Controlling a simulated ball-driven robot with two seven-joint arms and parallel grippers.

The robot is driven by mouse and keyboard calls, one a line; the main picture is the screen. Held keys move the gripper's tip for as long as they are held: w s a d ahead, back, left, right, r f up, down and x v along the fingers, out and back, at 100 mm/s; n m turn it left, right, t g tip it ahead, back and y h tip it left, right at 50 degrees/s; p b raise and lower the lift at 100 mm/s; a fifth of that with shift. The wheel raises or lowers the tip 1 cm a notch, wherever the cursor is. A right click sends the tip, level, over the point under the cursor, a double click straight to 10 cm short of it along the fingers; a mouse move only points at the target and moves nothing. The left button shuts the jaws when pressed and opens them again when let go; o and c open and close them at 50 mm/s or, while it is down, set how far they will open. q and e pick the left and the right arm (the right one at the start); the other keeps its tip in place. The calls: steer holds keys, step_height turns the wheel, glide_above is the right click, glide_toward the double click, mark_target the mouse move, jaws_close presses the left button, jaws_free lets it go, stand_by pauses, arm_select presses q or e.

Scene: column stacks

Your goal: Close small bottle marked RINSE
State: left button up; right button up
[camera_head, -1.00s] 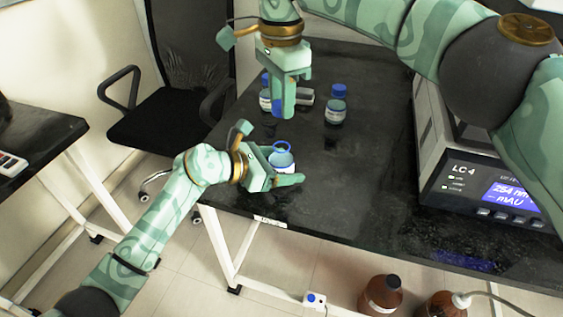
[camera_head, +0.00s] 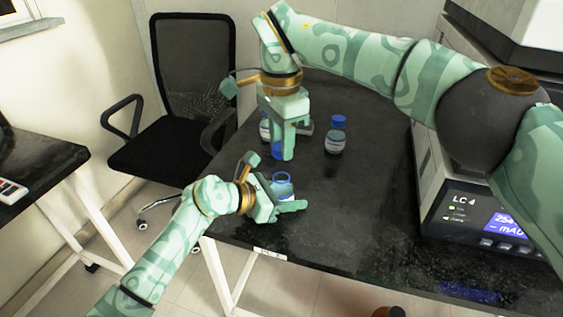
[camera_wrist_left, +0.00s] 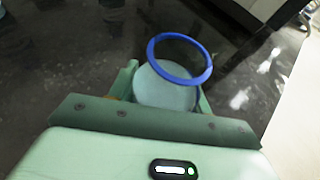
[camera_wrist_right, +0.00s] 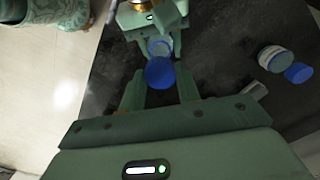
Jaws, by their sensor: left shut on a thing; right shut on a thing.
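An open bottle (camera_head: 283,188) with a blue ring at its neck is in my left gripper (camera_head: 284,204), near the table's front left edge. Its mouth shows in the left wrist view (camera_wrist_left: 165,90); I cannot read a label. My right gripper (camera_head: 284,152) is shut on a blue cap (camera_wrist_right: 160,72). It holds the cap above and apart from the open bottle, which also shows past the cap in the right wrist view (camera_wrist_right: 159,47).
Two blue-capped bottles stand farther back: one left (camera_head: 265,128), partly behind my right gripper, and one right (camera_head: 336,138). A small grey object (camera_head: 306,128) lies between them. An instrument (camera_head: 470,205) stands at right. Clear black tabletop (camera_head: 360,200) lies between.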

steer(key=shift+f, duration=1.35)
steer(key=shift+f, duration=0.85)
steer(key=shift+f, duration=0.55)
